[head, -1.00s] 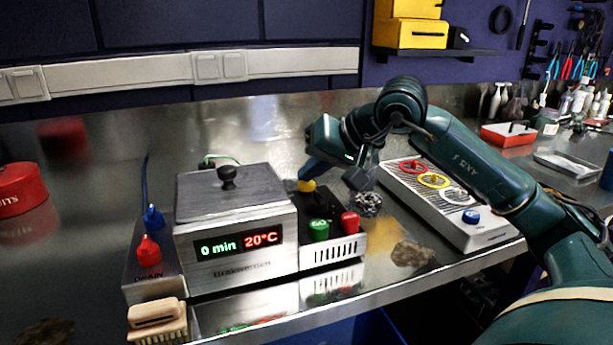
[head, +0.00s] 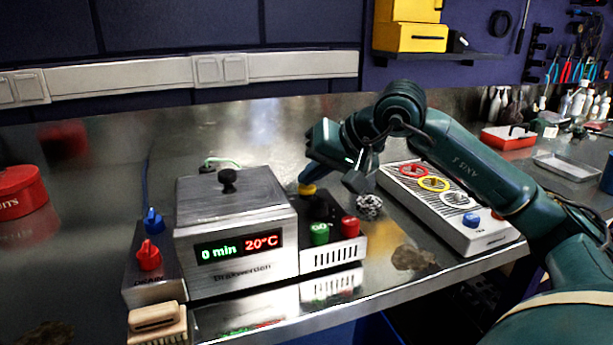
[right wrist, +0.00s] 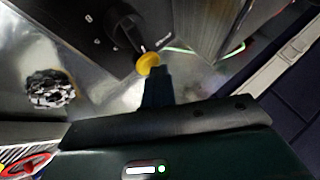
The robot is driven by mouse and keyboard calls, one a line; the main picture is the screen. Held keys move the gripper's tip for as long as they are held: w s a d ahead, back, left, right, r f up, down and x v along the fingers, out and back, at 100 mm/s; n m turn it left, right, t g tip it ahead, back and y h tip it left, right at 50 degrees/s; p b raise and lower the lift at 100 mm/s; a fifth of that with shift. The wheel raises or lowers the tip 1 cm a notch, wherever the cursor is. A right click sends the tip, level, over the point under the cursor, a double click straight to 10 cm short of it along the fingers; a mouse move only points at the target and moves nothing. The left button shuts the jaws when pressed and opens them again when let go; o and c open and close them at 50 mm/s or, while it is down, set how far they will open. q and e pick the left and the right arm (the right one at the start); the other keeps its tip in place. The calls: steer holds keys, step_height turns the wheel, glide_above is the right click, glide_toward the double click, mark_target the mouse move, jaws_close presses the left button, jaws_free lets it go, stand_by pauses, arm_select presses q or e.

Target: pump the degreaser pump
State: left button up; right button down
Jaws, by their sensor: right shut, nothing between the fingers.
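A yellow round cap (head: 307,190), apparently the pump head, stands at the back of the small metal unit beside the bath; it also shows in the right wrist view (right wrist: 148,62). My right gripper (head: 309,177) is shut and empty, its blue fingertips pointing down at the cap from above. In the right wrist view the fingertips (right wrist: 157,72) are right at the cap's edge; they look to be touching it, but I cannot be sure. The pump's lower body is mostly hidden in the head view. My left gripper is not in view.
The metal bath (head: 237,205) with a lidded top and display stands left of the unit. A green knob (head: 319,233) and a red knob (head: 350,226) are in front of the cap. A metal scrubber (head: 369,206) and a button panel (head: 440,210) lie to the right.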

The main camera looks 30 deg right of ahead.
mark_target(312, 188)
step_height(312, 188, up, 6)
steer(key=p, duration=0.4)
steer(key=shift+f, duration=0.25)
stand_by(0.5)
